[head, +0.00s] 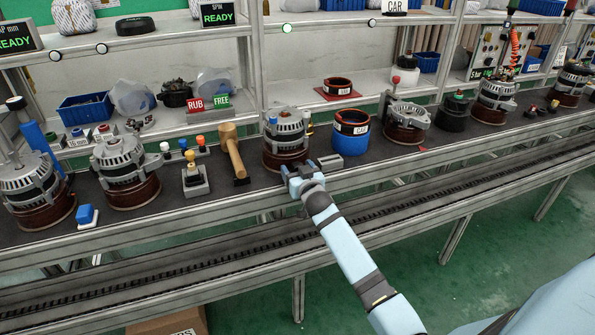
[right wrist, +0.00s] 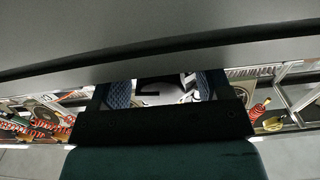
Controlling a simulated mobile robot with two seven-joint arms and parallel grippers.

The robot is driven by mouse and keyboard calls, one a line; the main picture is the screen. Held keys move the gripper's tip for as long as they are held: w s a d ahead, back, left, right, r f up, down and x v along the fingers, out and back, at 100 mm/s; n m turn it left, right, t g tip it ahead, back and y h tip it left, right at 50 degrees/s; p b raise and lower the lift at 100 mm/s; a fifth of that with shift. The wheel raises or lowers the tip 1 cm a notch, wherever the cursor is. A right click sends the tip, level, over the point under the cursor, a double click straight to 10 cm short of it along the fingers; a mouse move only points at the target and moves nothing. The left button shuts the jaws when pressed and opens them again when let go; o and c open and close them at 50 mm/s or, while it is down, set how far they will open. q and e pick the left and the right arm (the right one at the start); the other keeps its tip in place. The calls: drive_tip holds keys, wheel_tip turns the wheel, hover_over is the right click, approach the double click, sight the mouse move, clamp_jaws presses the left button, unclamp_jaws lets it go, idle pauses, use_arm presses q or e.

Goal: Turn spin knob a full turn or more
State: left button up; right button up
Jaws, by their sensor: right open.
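No part is clearly marked as the spin knob, so I cannot tell which one it is. A SPIN READY sign (head: 217,13) hangs above an alternator (head: 285,134), a ribbed silver body on a brown ring base. My right gripper (head: 302,172) is at the bench's front edge, just in front of this alternator's base. It hides the lower front there; touching or apart cannot be told. In the right wrist view my right gripper (right wrist: 163,88) has its two blue pads apart, with a pale, partly shadowed shape between them. My left gripper is out of view.
More alternators line the bench both ways. RUB (head: 195,105) and FREE (head: 222,100) signs stand on the shelf behind.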

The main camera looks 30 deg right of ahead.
drive_tip(key=shift+c, duration=0.4)
drive_tip(key=c, duration=0.8)
drive_tip(key=shift+r+n+p, duration=0.15)
drive_tip(key=shift+n+p, duration=0.35)
drive_tip(key=shift+c, duration=0.2)
drive_tip(key=shift+n+p, duration=0.3)
drive_tip(key=shift+n, duration=0.3)
drive_tip(key=shift+f+n, duration=0.2)
drive_tip(key=shift+n, duration=0.7)
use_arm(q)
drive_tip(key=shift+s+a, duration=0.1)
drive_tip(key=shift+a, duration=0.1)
use_arm(e)
drive_tip(key=o, duration=0.9)
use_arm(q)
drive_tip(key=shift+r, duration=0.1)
